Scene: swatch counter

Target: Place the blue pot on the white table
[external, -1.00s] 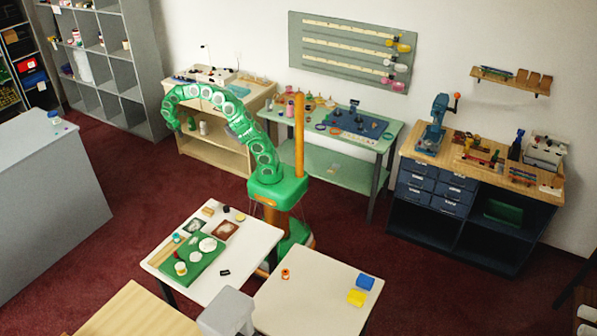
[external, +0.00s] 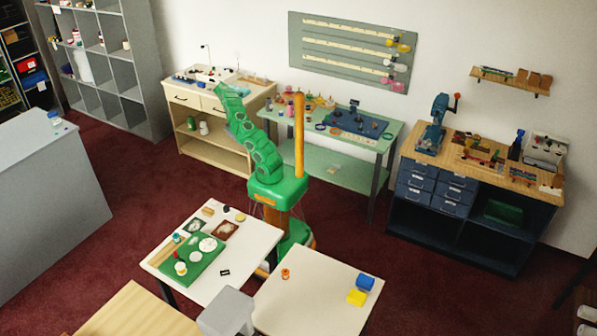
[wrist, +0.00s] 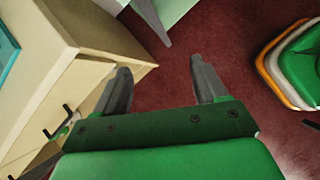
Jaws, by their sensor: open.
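My gripper (wrist: 160,76) is open and empty in the wrist view, with its two grey fingers apart over dark red carpet and beside a cream cabinet. In the external view its fingers are hidden behind my raised green arm. I cannot make out a blue pot with certainty; small pots (external: 309,98) stand on the pale green table, too small to tell apart. Two white-topped tables stand in front: one on the left (external: 205,285) with a green mat, one on the right (external: 310,310) carrying a blue block-like thing (external: 365,282) and a yellow one (external: 356,297).
The cream cabinet (external: 222,135) stands left of the pale green table (external: 335,165); it also fills the left of the wrist view (wrist: 85,50). A dark blue workbench (external: 470,205) is at the right. A grey chair (external: 226,312) sits by the white tables. Carpet lies open at left.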

